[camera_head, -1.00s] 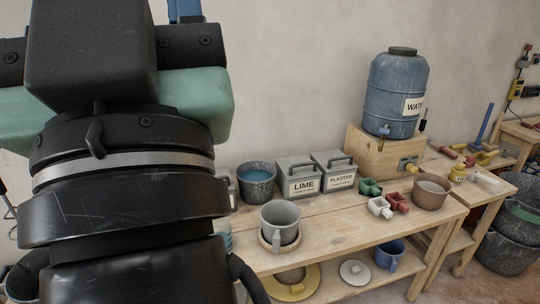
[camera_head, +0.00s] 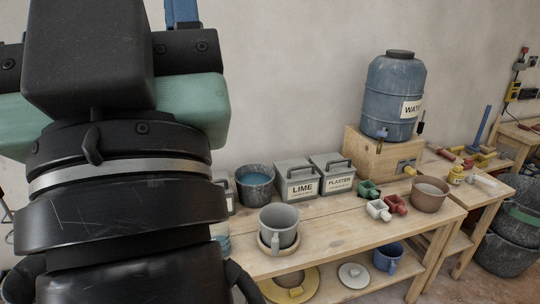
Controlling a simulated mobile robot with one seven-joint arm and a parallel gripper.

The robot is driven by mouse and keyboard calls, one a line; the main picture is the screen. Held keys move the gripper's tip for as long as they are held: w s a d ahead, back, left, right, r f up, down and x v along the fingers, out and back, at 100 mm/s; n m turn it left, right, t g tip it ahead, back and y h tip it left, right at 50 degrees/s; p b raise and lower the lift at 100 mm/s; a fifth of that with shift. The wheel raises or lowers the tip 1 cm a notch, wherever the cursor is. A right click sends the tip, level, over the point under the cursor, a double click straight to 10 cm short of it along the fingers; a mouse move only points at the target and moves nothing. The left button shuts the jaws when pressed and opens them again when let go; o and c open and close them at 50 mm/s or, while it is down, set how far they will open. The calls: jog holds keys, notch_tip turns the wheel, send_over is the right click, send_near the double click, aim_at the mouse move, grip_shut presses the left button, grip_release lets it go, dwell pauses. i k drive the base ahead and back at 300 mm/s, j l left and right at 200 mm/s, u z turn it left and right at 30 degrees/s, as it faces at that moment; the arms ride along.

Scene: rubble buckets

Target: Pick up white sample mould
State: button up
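The white sample mould (camera_head: 379,209) is a small open box with a short handle. It sits on the wooden bench near its front edge, beside a red mould (camera_head: 396,204) and in front of a green mould (camera_head: 368,189). My arm fills the left of the view, black with pale green parts. The fingertips of my gripper do not show, so its opening is hidden. No part of my arm shows near the white mould.
A grey mug (camera_head: 279,226) stands left of the moulds and a brown pot (camera_head: 430,194) to the right. Behind are the lime box (camera_head: 298,181), the plaster box (camera_head: 333,172) and a water barrel (camera_head: 394,95) on a wooden box (camera_head: 372,152). Bare bench lies between mug and moulds.

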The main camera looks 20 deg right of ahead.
aim_at(377, 208)
jog(key=i+l, duration=0.2)
jog(key=l, duration=0.25)
jog(key=i+l, duration=0.25)
jog(key=l, duration=0.2)
jog(key=i+l, duration=0.2)
jog(key=l, duration=0.25)
jog(key=i+l, duration=0.25)
jog(key=l, duration=0.2)
jog(key=i+l, duration=0.2)
jog(key=l, duration=0.25)
jog(key=i+l, duration=0.25)
jog(key=l, duration=0.2)
jog(key=i+l, duration=0.2)
jog(key=l, duration=0.3)
jog(key=i+l, duration=0.25)
jog(key=l, duration=0.2)
